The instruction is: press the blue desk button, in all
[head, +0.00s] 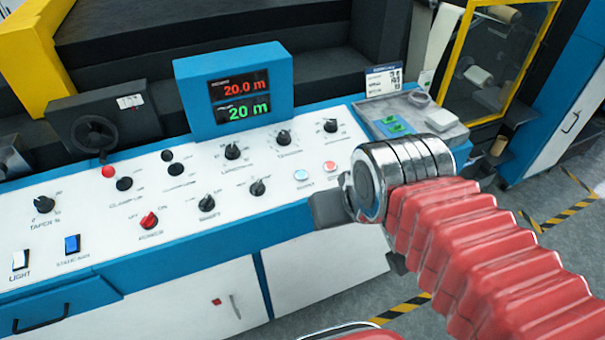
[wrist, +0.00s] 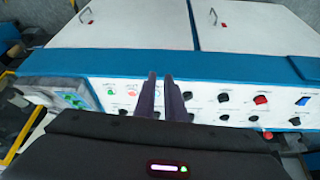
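The blue desk button (head: 301,175) is a small round light-blue cap on the sloped white control panel (head: 105,235). It sits just left of a round red button (head: 330,166). In the head view, my arm reaches in from the right, and my fingertips cannot be made out. Contact with the button does not show.
Several black knobs (head: 257,188), a red power knob (head: 149,220) and a blue switch (head: 72,243) crowd the panel. A blue display housing (head: 235,125) rises behind it. A grey tray (head: 440,127) with green items stands at the right.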

